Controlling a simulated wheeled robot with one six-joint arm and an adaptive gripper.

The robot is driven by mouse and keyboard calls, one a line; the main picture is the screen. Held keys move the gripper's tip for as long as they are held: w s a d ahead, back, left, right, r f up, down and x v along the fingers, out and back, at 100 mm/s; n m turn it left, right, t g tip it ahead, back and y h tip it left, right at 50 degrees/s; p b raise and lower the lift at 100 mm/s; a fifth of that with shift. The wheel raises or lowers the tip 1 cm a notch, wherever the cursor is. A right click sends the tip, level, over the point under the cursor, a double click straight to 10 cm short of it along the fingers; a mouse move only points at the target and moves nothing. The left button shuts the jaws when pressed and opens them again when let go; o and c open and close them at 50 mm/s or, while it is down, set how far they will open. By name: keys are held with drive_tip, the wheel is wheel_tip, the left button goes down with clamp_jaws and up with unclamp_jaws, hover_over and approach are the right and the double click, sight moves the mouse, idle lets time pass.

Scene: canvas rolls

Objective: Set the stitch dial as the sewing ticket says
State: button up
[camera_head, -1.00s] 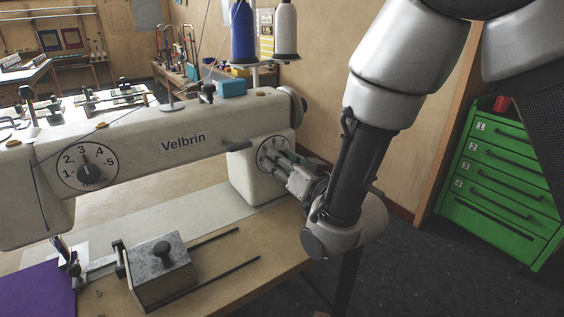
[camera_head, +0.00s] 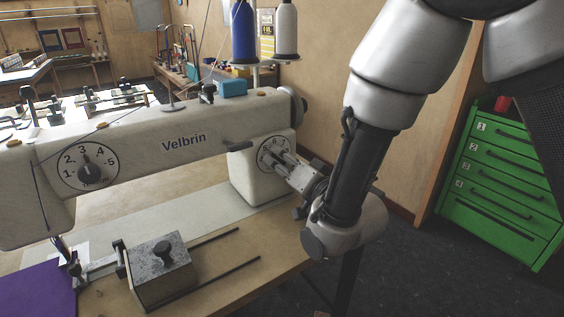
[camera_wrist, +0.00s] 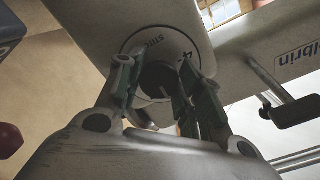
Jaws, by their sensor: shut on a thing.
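The white sewing machine (camera_head: 190,125), marked Velbrin, has a round dial (camera_head: 268,144) on its right pillar. My gripper (camera_head: 277,159) reaches it from the right and is shut on the dial's dark knob (camera_wrist: 158,80). In the wrist view the fingers lie on both sides of the knob. A 4 and part of a word show on the white dial face (camera_wrist: 185,48); its other marks and the pointer are hidden or unclear. A yellow and white card (camera_head: 267,36) behind the thread cones could be a ticket; its writing is too small to read.
A second dial (camera_head: 88,166), numbered 1 to 5, sits at the machine's left with its pointer near 3. A metal block (camera_head: 160,272) stands on the table in front. A green drawer cabinet (camera_head: 505,180) stands right.

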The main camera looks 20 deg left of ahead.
drive_tip(key=o, duration=1)
drive_tip(key=shift+r, duration=0.15)
wheel_tip(320, 180, up, 10)
drive_tip(key=shift+f, duration=0.15)
